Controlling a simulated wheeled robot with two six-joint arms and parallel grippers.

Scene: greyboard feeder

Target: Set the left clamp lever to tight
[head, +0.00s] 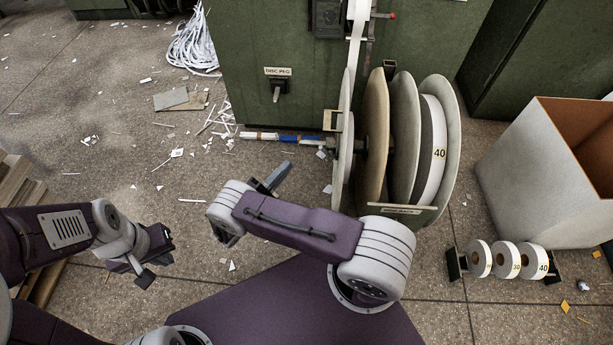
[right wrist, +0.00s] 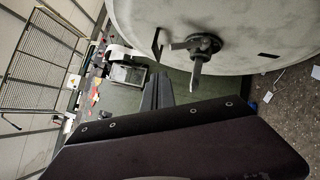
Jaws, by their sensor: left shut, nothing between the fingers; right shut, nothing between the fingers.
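In the right wrist view a large pale disc (right wrist: 250,25) fills the top, with a dark hub and a short lever (right wrist: 197,72) at its centre. The lever points down in that picture; I cannot read any tight or loose mark. In the head view the disc's left face (head: 345,130) is seen nearly edge-on, and the lever is hard to make out. My right gripper (head: 277,177) is shut and empty, left of the disc and apart from it; its finger shows in the wrist view (right wrist: 157,92). My left gripper (head: 157,268) is shut and empty, far left over the floor.
A disc peg (head: 279,88) is on the cabinet. A white bin (head: 540,180) and a small roll rack (head: 453,265) stand right. Paper scraps litter the open floor at left.

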